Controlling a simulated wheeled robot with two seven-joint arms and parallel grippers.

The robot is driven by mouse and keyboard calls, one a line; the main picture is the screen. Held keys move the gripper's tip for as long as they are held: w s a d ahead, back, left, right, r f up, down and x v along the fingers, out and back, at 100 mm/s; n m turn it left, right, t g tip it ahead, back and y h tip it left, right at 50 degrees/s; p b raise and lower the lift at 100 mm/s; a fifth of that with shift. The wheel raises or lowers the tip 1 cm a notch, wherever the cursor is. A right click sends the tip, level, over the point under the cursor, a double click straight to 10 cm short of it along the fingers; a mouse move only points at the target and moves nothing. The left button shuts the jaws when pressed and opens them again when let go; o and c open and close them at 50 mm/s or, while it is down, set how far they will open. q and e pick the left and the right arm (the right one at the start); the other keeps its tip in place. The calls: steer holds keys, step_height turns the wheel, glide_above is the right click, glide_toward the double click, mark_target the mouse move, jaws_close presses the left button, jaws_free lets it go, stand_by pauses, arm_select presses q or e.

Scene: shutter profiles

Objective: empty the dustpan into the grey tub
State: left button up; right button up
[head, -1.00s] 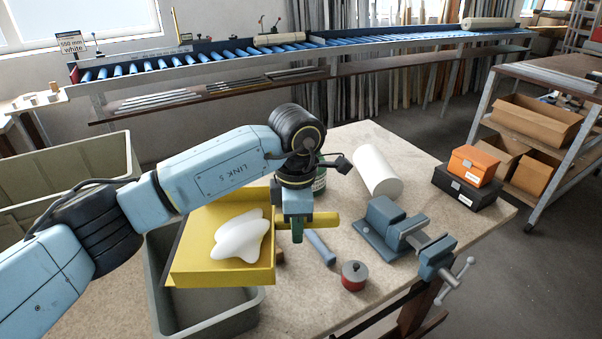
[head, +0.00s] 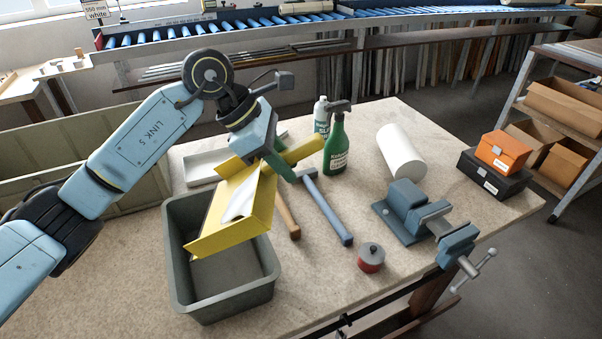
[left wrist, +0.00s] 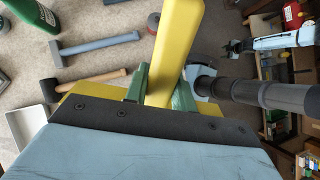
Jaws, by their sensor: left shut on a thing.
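The yellow dustpan (head: 262,214) is tilted steeply above the grey tub (head: 181,265). White waste (head: 238,203) shows inside the pan, partly hidden by its side wall. The visible part of the tub floor is bare. My left gripper (head: 279,163) is shut on the dustpan's handle (head: 305,149). In the left wrist view the green fingers of my left gripper (left wrist: 160,88) sit on either side of the yellow handle (left wrist: 178,40). My right arm seems to show small at the right of that view; its fingers are not clear.
Two hammers (head: 325,208) lie right of the tub. A green spray bottle (head: 337,147), a white roll (head: 401,152), a red tin (head: 371,258) and a vise (head: 410,210) stand farther right. A white tray (head: 198,170) lies behind the tub.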

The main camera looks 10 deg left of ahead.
mark_target(262, 165)
arm_select(q)
steer(key=a+r+h, duration=0.1)
steer(key=a, duration=0.1)
steer(key=a+r+h+b, duration=0.1)
steer(key=a, duration=0.1)
steer(key=shift+s+r+h, duration=0.2)
steer(key=shift+r+h, duration=0.1)
steer(key=a+r+h+b, duration=0.2)
steer(key=a+h+b, duration=0.1)
steer(key=a, duration=0.3)
steer(key=shift+s+r+t+b, duration=0.3)
steer(key=shift+r+b, duration=0.05)
steer(key=shift+b, duration=0.55)
steer(key=shift+d, duration=0.1)
step_height(262, 165, up, 7)
steer(key=g+y+p, duration=0.1)
steer(key=y+p, duration=1.1)
steer(key=p, duration=0.3)
steer(key=shift+p, duration=0.4)
